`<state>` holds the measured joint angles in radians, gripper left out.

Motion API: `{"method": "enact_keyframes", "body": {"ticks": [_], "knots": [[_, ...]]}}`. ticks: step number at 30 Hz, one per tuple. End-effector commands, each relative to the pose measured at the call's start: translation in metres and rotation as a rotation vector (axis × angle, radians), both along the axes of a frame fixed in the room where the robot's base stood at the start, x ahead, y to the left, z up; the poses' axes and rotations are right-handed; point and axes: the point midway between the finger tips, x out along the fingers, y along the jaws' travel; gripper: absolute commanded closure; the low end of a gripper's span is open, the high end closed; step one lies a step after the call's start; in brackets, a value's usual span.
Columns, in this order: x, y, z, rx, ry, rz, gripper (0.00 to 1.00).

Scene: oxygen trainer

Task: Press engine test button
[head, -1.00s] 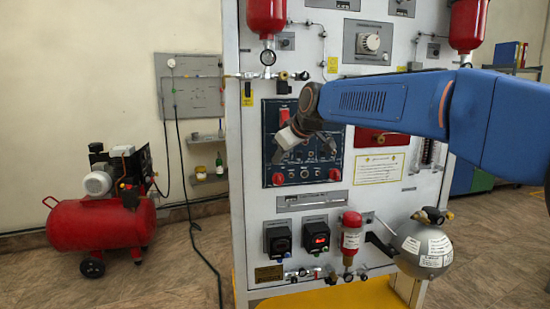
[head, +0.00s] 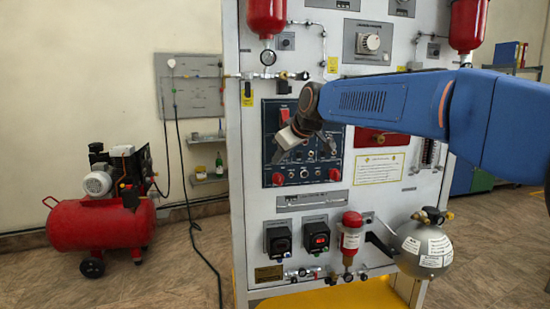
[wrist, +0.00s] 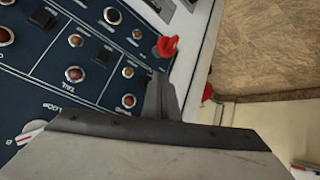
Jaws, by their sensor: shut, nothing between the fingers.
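The dark blue control panel (head: 268,123) is on the upright trainer board, partly hidden behind my arm and gripper. It carries switches, round buttons and red knobs (head: 278,179). My gripper (head: 277,158) is in front of the panel's left half, pointing down and left; it appears shut and empty. In the wrist view, the gripper's fingers (wrist: 162,98) are close to the panel corner, beside a red-centred round button (wrist: 128,101). Another such button (wrist: 73,74) is further left. I cannot read which one is the engine test button, nor tell whether the fingers touch the panel.
A red switch (head: 284,115) is just above my gripper. Below the panel are two black gauges (head: 316,237), a red cylinder (head: 351,235) and a grey sphere (head: 424,247). A red compressor (head: 100,220) stands left on the open floor.

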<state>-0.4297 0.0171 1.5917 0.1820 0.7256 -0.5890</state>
Motion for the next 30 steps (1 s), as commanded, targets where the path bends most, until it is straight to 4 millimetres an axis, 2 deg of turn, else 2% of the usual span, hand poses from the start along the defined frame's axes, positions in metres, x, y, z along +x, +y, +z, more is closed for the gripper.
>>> {"method": "enact_keyframes", "body": {"ticks": [10, 30], "knots": [[0.008, 0.002, 0.0, 0.0, 0.0, 0.0, 1.0], [0.01, 0.003, 0.0, 0.0, 0.0, 0.0, 1.0]]}}
